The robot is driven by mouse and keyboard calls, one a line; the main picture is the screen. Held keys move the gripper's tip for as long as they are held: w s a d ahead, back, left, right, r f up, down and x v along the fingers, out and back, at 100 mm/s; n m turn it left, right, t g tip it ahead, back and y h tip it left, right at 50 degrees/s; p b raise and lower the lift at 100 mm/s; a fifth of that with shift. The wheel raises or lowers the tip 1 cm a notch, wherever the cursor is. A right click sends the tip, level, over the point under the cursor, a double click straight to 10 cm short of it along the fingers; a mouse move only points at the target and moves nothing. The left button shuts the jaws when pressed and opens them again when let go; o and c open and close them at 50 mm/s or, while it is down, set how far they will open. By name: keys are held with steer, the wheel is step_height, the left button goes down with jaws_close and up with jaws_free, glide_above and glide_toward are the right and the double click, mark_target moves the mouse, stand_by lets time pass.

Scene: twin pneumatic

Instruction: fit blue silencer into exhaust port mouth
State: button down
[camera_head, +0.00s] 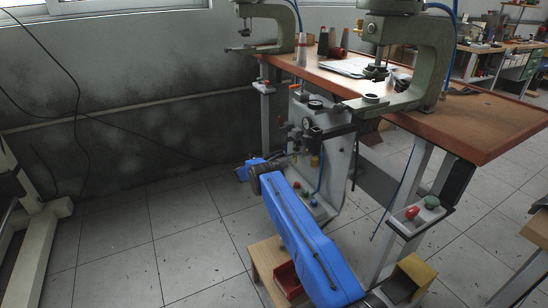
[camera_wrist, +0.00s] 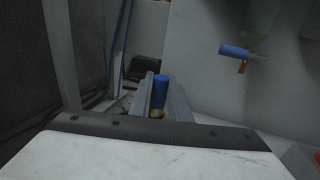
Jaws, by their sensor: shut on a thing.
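In the wrist view my gripper (camera_wrist: 158,96) is shut on the blue silencer (camera_wrist: 160,84), a small blue cylinder with a pale brass-coloured end towards the camera. The silencer stands out between the two grey fingers. A second blue cylinder (camera_wrist: 235,51) lies sideways by the pale panel at upper right, with a brass-coloured piece (camera_wrist: 243,66) below it; it is apart from my gripper. I cannot make out the exhaust port mouth. In the head view my arm reaches to the pale pneumatic panel (camera_head: 338,165) under the bench, and my fingers are hidden.
The wooden bench (camera_head: 480,122) with green presses (camera_head: 415,60) overhangs the panel. Gauges, valves and a blue hose crowd the panel front. A low wooden stand (camera_head: 262,262) with a red bin (camera_head: 287,280) is below my arm.

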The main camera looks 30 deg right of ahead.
steer(key=shift+f, duration=0.9)
steer(key=c, duration=1.6)
jaws_free()
steer(key=v, duration=1.7)
steer(key=shift+a, duration=0.2)
